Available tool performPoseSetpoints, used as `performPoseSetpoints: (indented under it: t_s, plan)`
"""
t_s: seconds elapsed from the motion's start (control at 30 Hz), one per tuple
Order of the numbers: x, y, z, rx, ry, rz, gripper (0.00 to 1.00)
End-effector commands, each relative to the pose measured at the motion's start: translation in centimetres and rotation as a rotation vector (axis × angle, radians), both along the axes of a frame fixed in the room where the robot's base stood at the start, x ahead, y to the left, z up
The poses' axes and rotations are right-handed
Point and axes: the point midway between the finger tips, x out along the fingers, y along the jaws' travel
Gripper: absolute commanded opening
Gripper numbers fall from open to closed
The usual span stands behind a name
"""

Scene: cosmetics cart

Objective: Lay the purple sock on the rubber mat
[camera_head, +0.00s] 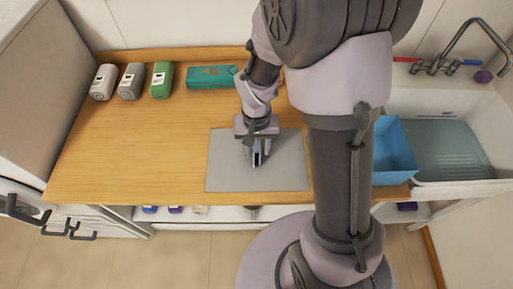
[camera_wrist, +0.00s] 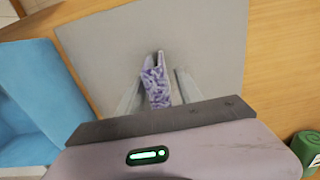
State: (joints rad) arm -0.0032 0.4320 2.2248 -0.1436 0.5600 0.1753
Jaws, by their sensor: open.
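The purple patterned sock (camera_wrist: 155,85) shows in the wrist view, between the fingers of my gripper (camera_wrist: 157,92). The fingers stand apart with a gap on either side of the sock. The grey rubber mat (camera_wrist: 210,40) lies flat behind and around it. In the head view the mat (camera_head: 225,170) lies on the wooden top, and my gripper (camera_head: 258,158) points down over its middle. Only a small bit of the sock shows there. The sock appears to be on the mat, but exact contact is hidden by my gripper.
White, grey and green containers (camera_head: 161,80) stand at the back left of the wooden counter (camera_head: 130,150), beside a teal case (camera_head: 210,77). A blue bin (camera_head: 393,148) stands to the right, before the sink (camera_head: 475,110). The counter's left part is clear.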

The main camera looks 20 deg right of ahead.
Motion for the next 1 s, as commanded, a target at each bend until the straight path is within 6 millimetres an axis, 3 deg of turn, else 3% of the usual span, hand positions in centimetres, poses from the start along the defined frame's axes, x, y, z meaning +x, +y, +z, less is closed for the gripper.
performPoseSetpoints:
  t_s: [0.03,0.2,0.47,0.53,0.7,0.8,0.9,1.0]
  plan:
    - [0.1,0.0,2.0,-0.001,-0.005,0.000,0.42]
    - [0.1,0.0,7.0,-0.001,-0.005,0.000,0.42]
    - [-0.1,0.1,10.9,0.003,-0.011,-0.002,0.42]
    - [-0.7,0.3,13.3,0.014,-0.056,-0.012,0.42]
    - [-5.6,1.7,22.0,0.085,-0.264,-0.049,0.42]
    - [-9.2,2.7,25.3,0.134,-0.383,-0.062,0.42]
    - [-11.7,3.4,26.9,0.171,-0.466,-0.065,0.42]
    - [-12.9,3.8,27.4,0.188,-0.504,-0.064,0.42]
